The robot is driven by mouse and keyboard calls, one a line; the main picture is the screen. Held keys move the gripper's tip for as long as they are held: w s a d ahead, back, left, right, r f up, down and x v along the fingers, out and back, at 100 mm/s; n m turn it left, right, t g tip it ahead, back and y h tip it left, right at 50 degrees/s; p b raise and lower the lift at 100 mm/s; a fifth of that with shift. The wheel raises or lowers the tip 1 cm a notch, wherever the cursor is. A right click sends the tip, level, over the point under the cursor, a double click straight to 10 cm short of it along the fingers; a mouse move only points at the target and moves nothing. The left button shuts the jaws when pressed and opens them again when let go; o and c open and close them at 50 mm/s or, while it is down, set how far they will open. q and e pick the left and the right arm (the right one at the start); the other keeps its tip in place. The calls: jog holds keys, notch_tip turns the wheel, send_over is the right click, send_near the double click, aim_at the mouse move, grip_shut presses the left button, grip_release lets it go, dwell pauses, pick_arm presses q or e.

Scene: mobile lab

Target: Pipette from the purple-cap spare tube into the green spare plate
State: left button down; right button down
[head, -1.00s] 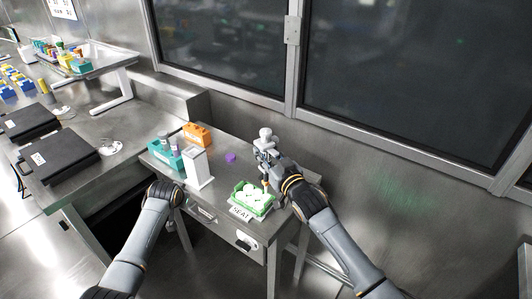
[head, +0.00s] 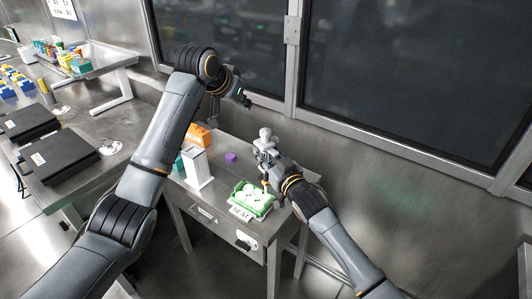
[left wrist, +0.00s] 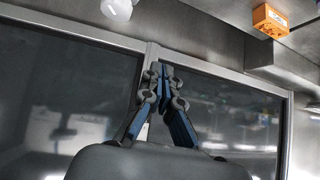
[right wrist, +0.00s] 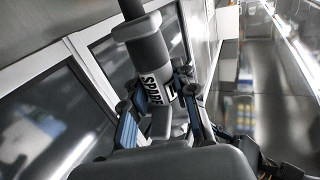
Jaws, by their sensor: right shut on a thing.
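My right gripper (head: 275,170) is shut on the pipette (head: 265,146), which stands upright over the green plate (head: 251,205). In the right wrist view the pipette body (right wrist: 150,65) has a SPARE label and sits between the fingers. Its tip is at the plate; whether it touches is too small to tell. My left gripper (head: 243,98) is raised above the back of the table, empty; its fingertips (left wrist: 163,75) meet in the left wrist view. A purple cap (head: 231,157) lies on the table. The tubes in the teal rack (head: 178,165) are hidden behind my left arm.
A white stand (head: 198,168) is left of the plate, with an orange rack (head: 197,134) behind it. A SEAL label (head: 240,212) is at the plate's front. Black cases (head: 58,158) lie on the left bench. The window wall closes off the back.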

pick_arm(q)
jog(key=r+m+g+h, duration=0.1)
jog(key=r, duration=0.1)
send_over(267, 129)
jog(key=s+a, duration=0.1)
jog(key=shift+s+a, duration=0.1)
jog(key=shift+s, duration=0.05)
jog(key=shift+s+d+f, duration=0.1)
jog(key=shift+d+f, duration=0.05)
jog(key=shift+d, duration=0.05)
jog(key=shift+f, duration=2.9)
jog(key=shift+f, duration=0.6)
pick_arm(e)
jog(key=shift+r, duration=0.1)
pick_arm(q)
jog(key=shift+r, duration=3.05)
jog(key=shift+a, duration=0.1)
jog(key=s+a, duration=0.4)
jog(key=s, duration=0.8)
jog(key=shift+a, duration=0.2)
